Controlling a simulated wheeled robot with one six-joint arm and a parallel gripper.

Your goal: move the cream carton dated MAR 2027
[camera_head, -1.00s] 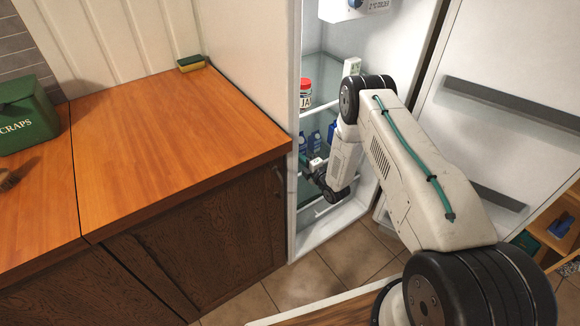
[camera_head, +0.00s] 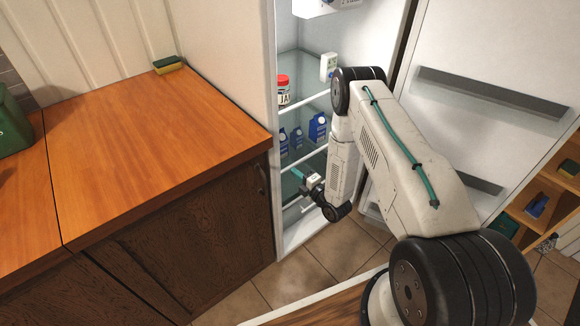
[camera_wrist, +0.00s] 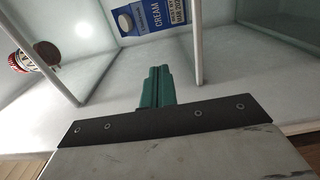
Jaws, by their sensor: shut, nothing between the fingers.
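My gripper (camera_head: 298,174) is at the fridge opening, below the cartons in the picture. Its teal fingers (camera_wrist: 158,72) are shut together and empty, pointing toward the carton and apart from it.
A red-lidded jar (camera_head: 283,89) and a white carton (camera_head: 328,67) stand on the shelf above. The fridge door (camera_head: 480,60) is open at right. A wooden counter (camera_head: 150,150) with a sponge (camera_head: 168,65) stands left of the fridge.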

